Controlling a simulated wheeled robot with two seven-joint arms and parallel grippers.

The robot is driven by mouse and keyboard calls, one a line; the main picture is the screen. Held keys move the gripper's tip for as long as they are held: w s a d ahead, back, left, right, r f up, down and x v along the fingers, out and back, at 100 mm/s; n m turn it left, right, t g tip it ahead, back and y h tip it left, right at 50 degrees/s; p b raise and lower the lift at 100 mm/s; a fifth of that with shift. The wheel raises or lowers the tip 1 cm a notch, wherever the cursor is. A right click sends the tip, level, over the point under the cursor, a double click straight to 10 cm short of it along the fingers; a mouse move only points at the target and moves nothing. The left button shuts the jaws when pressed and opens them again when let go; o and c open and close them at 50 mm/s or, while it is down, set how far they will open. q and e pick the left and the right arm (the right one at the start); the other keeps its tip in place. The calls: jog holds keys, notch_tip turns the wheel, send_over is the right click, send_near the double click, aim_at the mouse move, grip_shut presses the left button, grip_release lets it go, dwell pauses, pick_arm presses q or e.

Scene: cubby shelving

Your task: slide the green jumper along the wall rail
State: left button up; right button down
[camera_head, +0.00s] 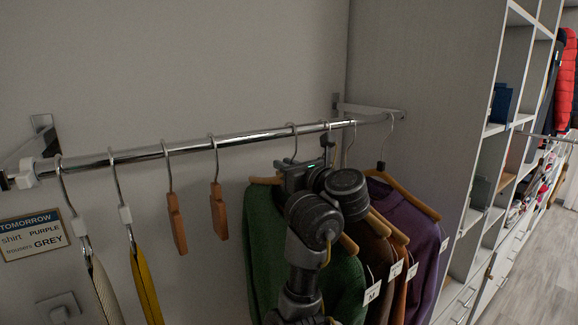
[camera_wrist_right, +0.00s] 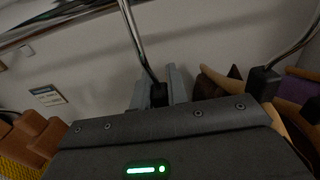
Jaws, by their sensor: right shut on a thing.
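The green jumper (camera_head: 263,240) hangs on a wooden hanger from the chrome wall rail (camera_head: 240,138), left of the brown and purple garments. My right gripper (camera_head: 297,174) is at the top of that hanger, just below the rail, and its arm covers much of the jumper's front. In the right wrist view, the grey fingers (camera_wrist_right: 165,88) are shut around the dark neck of a hanger, just below its metal hook (camera_wrist_right: 136,40). The jumper itself is hidden in that view. My left gripper is not in view.
Brown garments (camera_head: 376,250) and a purple jumper (camera_head: 408,220) hang close on the right. Two wooden hangers (camera_head: 177,222) and yellow (camera_head: 145,285) and beige (camera_head: 103,290) items hang to the left. A gap of bare rail lies left of the jumper. A sign (camera_head: 34,235) is on the wall.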

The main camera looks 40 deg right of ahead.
jog(key=a+p, duration=0.5)
jog(key=a, duration=0.2)
dwell(0.6)
jog(key=shift+f, duration=0.1)
jog(key=c, duration=1.3)
grip_release()
jog(key=shift+s, duration=0.1)
